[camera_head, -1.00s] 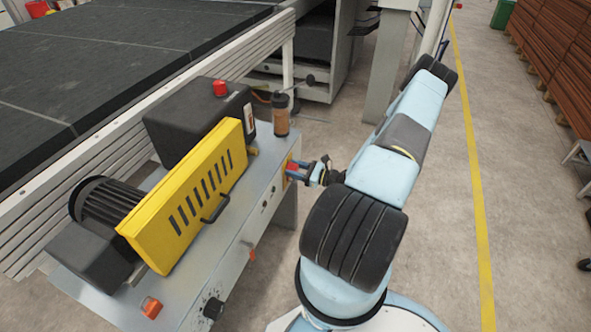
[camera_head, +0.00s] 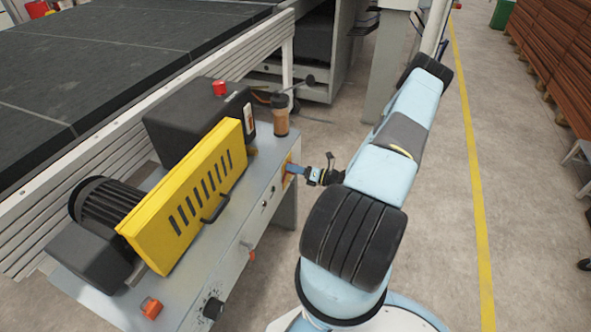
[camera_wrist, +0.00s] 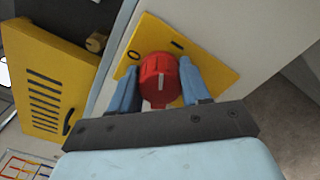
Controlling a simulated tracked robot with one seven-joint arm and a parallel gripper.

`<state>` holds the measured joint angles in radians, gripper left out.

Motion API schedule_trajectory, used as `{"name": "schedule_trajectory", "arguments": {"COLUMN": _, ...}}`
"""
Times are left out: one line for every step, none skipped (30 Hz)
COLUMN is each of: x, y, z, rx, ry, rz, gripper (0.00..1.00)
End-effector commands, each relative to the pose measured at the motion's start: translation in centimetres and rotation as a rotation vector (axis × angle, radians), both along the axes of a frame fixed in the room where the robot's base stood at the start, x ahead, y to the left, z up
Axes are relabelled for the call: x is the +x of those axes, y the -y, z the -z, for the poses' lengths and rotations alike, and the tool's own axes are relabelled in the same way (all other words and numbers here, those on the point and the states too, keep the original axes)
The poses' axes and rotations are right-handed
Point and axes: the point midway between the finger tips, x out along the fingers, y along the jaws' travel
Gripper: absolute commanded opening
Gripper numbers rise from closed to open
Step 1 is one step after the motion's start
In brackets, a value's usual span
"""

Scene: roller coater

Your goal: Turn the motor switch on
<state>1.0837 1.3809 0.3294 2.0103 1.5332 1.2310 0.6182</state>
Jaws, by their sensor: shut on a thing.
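The motor switch is a round red knob (camera_wrist: 158,78) on a yellow plate (camera_wrist: 215,72) in the wrist view. The plate bears an O mark at upper left and an I mark above the knob. A pale line shows on the knob's near face. My gripper (camera_wrist: 159,88) has its two blue fingers on either side of the knob, shut on it. In the head view my gripper (camera_head: 294,169) reaches the yellow plate (camera_head: 287,158) on the cabinet's right side. The knob is hidden there.
The grey cabinet (camera_head: 255,190) carries a yellow slotted guard (camera_head: 190,195), a black motor (camera_head: 108,203) and a brown cup (camera_head: 281,120). A red button (camera_head: 219,88) stands on the black housing. A dark conveyor lies behind.

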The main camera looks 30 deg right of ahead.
Motion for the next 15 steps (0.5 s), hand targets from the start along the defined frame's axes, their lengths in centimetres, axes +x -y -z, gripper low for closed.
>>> {"name": "schedule_trajectory", "arguments": {"x": 0.54, "y": 0.54, "z": -0.34, "rx": 0.028, "ry": -0.014, "rz": 0.01, "gripper": 0.16}}
{"name": "schedule_trajectory", "arguments": {"x": 0.54, "y": 0.56, "z": -0.34, "rx": 0.05, "ry": -0.031, "rz": 0.01, "gripper": 0.16}}
{"name": "schedule_trajectory", "arguments": {"x": 0.56, "y": 0.58, "z": -0.32, "rx": 0.079, "ry": -0.053, "rz": 0.01, "gripper": 0.16}}
{"name": "schedule_trajectory", "arguments": {"x": 0.56, "y": 0.59, "z": -0.32, "rx": 0.1, "ry": -0.07, "rz": 0.01, "gripper": 0.16}}
{"name": "schedule_trajectory", "arguments": {"x": 0.57, "y": 0.6, "z": -0.32, "rx": 0.121, "ry": -0.087, "rz": 0.01, "gripper": 0.16}}
{"name": "schedule_trajectory", "arguments": {"x": 0.58, "y": 0.61, "z": -0.3, "rx": 0.148, "ry": -0.108, "rz": 0.01, "gripper": 0.16}}
{"name": "schedule_trajectory", "arguments": {"x": 0.58, "y": 0.61, "z": -0.29, "rx": 0.169, "ry": -0.124, "rz": 0.01, "gripper": 0.16}}
{"name": "schedule_trajectory", "arguments": {"x": 0.58, "y": 0.62, "z": -0.29, "rx": 0.187, "ry": -0.139, "rz": 0.01, "gripper": 0.16}}
{"name": "schedule_trajectory", "arguments": {"x": 0.58, "y": 0.62, "z": -0.27, "rx": 0.212, "ry": -0.158, "rz": 0.01, "gripper": 0.16}}
{"name": "schedule_trajectory", "arguments": {"x": 0.58, "y": 0.63, "z": -0.26, "rx": 0.229, "ry": -0.171, "rz": 0.01, "gripper": 0.16}}
{"name": "schedule_trajectory", "arguments": {"x": 0.59, "y": 0.63, "z": -0.26, "rx": 0.246, "ry": -0.185, "rz": 0.01, "gripper": 0.16}}
{"name": "schedule_trajectory", "arguments": {"x": 0.59, "y": 0.64, "z": -0.25, "rx": 0.268, "ry": -0.202, "rz": 0.01, "gripper": 0.16}}
{"name": "schedule_trajectory", "arguments": {"x": 0.58, "y": 0.64, "z": -0.24, "rx": 0.283, "ry": -0.213, "rz": 0.01, "gripper": 0.16}}
{"name": "schedule_trajectory", "arguments": {"x": 0.58, "y": 0.65, "z": -0.24, "rx": 0.296, "ry": -0.223, "rz": 0.01, "gripper": 0.16}}
{"name": "schedule_trajectory", "arguments": {"x": 0.58, "y": 0.65, "z": -0.22, "rx": 0.315, "ry": -0.237, "rz": 0.01, "gripper": 0.16}}
